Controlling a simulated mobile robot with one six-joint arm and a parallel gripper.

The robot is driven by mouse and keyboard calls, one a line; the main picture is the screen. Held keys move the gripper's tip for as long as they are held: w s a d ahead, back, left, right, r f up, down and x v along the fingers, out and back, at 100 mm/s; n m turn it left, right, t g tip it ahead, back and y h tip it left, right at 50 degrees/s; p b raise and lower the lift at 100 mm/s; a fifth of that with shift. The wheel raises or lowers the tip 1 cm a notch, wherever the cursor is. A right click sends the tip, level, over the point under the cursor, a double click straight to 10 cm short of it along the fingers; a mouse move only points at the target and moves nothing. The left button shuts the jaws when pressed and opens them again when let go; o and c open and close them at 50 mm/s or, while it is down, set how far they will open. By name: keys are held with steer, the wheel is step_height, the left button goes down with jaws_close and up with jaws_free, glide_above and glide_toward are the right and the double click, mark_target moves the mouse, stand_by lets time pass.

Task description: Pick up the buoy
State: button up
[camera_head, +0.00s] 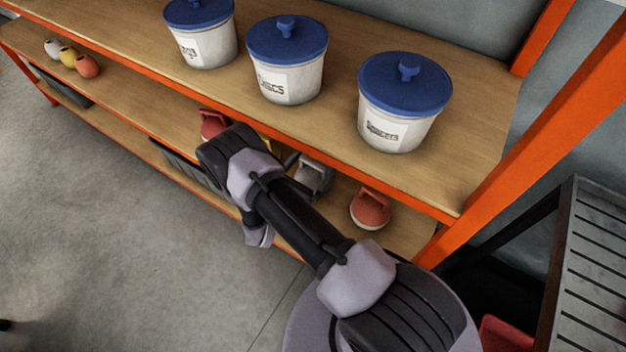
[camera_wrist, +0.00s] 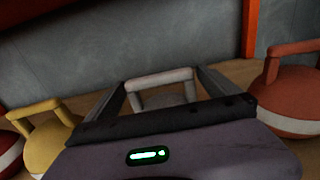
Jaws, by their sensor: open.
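Several buoys with loop handles stand on the lower shelf. A pale grey buoy (camera_wrist: 163,98) is in the middle of the wrist view, its handle up; it also shows in the head view (camera_head: 314,176), partly behind my arm. My gripper (camera_wrist: 162,84) is open, with one finger on each side of the grey handle. I cannot tell whether the fingers touch it. An orange-red buoy (camera_wrist: 290,92) with a white band stands to the right. A yellow buoy (camera_wrist: 44,140) stands to the left, and a dark red one (camera_wrist: 10,155) is cut off by the left edge.
The upper shelf (camera_head: 450,185) is close above, bearing white tubs with blue lids (camera_head: 287,60). An orange post (camera_head: 510,150) rises at the right. A grey wall is behind the buoys. Small white, yellow and orange items (camera_head: 68,57) sit at the far left. The floor (camera_head: 110,200) is clear.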

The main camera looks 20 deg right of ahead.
steer(key=c, duration=2)
